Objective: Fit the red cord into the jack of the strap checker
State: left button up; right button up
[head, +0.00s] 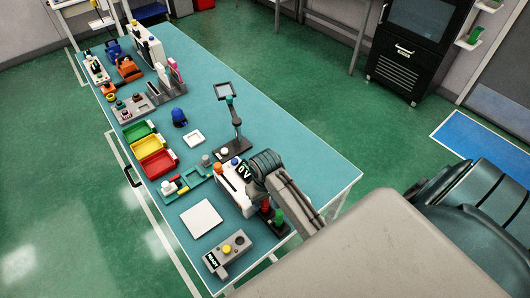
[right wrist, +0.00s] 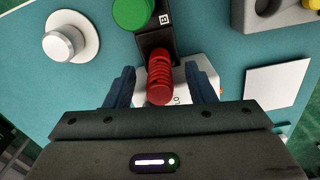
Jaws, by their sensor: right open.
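A red ribbed plug, the red cord's visible end (right wrist: 159,80), stands in a black holder (right wrist: 154,46) in the right wrist view. My right gripper (right wrist: 161,88) is open, with one dark finger on each side of the red plug and gaps between. In the head view the red plug (head: 265,206) is beside a green one (head: 278,216), close to my right arm. A white box with a dark "0V" display (head: 232,186), perhaps the strap checker, is partly hidden by my arm. I cannot make out its jack. My left gripper is not in view.
A green round top (right wrist: 133,13) is close to the red plug. A silver knob on a white disc (right wrist: 64,44) is at left. A grey "READY" box (head: 228,252) and white plate (head: 201,219) lie near the table's front end. A stand (head: 236,125) rises behind the white box.

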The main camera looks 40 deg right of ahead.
aim_at(265, 204)
jog(key=shift+f+p, duration=0.3)
jog(key=shift+f, duration=1.2)
jog(key=shift+c, duration=0.4)
jog(key=c, duration=1)
jog(key=shift+w+r, duration=0.1)
